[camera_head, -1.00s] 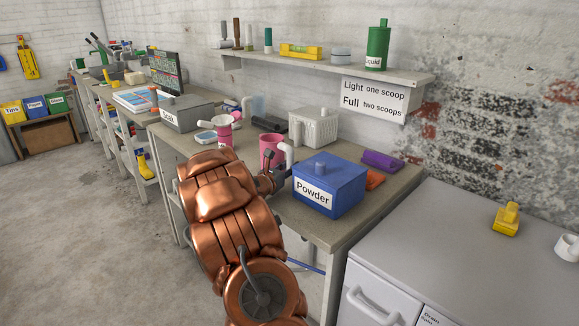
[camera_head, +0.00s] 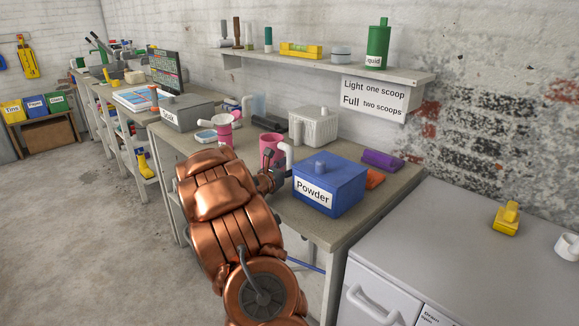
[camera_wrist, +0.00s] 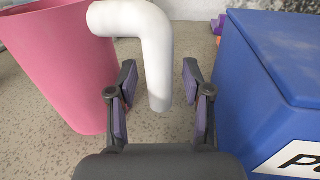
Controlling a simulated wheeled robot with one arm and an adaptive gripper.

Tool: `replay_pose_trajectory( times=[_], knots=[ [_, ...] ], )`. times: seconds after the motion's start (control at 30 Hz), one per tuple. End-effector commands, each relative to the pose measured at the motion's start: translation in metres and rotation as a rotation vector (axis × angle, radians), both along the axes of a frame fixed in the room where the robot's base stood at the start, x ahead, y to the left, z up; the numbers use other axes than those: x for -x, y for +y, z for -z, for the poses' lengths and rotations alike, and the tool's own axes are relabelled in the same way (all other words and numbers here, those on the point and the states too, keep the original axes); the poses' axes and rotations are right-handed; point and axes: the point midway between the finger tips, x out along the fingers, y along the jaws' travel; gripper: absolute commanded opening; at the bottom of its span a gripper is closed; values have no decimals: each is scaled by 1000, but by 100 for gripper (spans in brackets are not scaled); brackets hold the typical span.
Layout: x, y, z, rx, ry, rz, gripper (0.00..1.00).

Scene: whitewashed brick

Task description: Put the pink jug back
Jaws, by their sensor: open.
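The pink jug (camera_head: 271,146) stands upright on the workbench (camera_head: 308,222), just left of the blue Powder box (camera_head: 329,186). Its white handle (camera_head: 287,155) sticks out on the right side. In the wrist view the pink jug (camera_wrist: 66,62) is at the left and its white handle (camera_wrist: 154,62) hangs down between my fingers. My gripper (camera_wrist: 158,90) is open, with one finger on each side of the handle's lower part and a gap on both sides. In the head view my arm hides part of the bench, and my gripper (camera_head: 274,173) is partly hidden.
The blue Powder box (camera_wrist: 275,85) is close beside my right finger. A pink-and-white item (camera_head: 224,128) and a grey ribbed box (camera_head: 313,127) stand behind. A purple item (camera_head: 382,160) and an orange item (camera_head: 374,178) lie right of the box. A wall shelf (camera_head: 330,66) hangs above.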

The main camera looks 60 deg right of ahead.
Motion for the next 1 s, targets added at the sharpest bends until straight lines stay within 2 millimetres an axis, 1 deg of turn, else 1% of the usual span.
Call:
replay_pose_trajectory(
  times=[0.17, 0.4, 0.53, 0.73, 0.83, 1.0],
  knots=[
    [-5, 29, 1, 2, 3, -6, 50],
    [-9, 76, 0, 2, 1, -7, 50],
    [-9, 95, 1, 0, 3, -5, 50],
    [-10, 113, 1, 0, 2, -2, 50],
    [-10, 117, 1, 0, 1, -2, 50],
    [-10, 118, 1, 0, 1, -2, 50]
  ],
)
